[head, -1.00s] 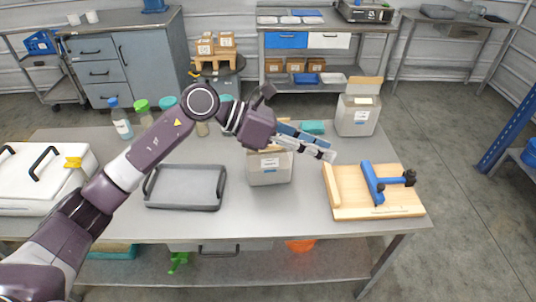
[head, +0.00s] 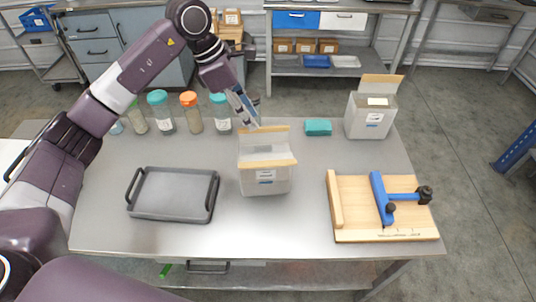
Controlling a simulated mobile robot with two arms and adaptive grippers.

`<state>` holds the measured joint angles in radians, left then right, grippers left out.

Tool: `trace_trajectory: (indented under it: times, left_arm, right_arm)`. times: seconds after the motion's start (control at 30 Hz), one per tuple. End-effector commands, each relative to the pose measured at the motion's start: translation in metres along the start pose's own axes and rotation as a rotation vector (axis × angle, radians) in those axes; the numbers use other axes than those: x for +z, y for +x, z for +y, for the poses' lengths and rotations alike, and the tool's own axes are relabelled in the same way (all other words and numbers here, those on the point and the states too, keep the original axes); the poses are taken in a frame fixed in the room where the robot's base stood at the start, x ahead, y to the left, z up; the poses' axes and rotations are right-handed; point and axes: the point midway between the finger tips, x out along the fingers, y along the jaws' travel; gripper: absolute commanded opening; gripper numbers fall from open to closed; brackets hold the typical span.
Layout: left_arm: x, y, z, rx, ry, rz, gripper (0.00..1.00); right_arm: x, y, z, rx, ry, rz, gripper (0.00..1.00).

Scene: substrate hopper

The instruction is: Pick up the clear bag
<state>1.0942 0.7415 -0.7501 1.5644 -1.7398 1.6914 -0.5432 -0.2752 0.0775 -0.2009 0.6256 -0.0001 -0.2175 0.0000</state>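I cannot make out a clear bag for certain in the head view. A grey-white carton (head: 265,182) with raised, tan-edged flaps stands open at the middle of the steel table. Something pale shows between its flaps, but I cannot tell what it is. My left gripper (head: 252,122) points down just behind and above this carton's back flap. Its fingers look close together and overlap, so their opening is unclear. I see nothing held in it. My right gripper is out of view.
A second open carton (head: 369,122) stands at the back right, with a teal block (head: 318,127) beside it. A grey tray (head: 173,193) lies left. A wooden board with a blue clamp (head: 379,198) lies right. Several lidded jars (head: 193,115) line the back. The front table strip is clear.

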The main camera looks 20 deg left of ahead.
Motion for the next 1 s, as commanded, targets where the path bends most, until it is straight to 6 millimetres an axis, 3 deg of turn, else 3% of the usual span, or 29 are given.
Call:
trace_trajectory:
  times: [0.37, 0.6, 0.77, 1.0]
  left_arm:
    - [0.011, 0.044, -0.003, -0.008, 0.000, 0.000, 0.26]
    - [0.010, 0.072, -0.001, -0.003, -0.001, 0.000, 0.26]
    - [0.009, 0.074, -0.001, -0.001, 0.000, 0.000, 0.26]
    - [0.009, 0.074, -0.001, -0.001, 0.000, 0.000, 0.26]
  right_arm:
    - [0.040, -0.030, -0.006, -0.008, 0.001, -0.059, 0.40]
    - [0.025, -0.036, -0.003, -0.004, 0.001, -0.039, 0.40]
    - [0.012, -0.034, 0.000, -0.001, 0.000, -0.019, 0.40]
    - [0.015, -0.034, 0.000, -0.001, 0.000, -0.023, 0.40]
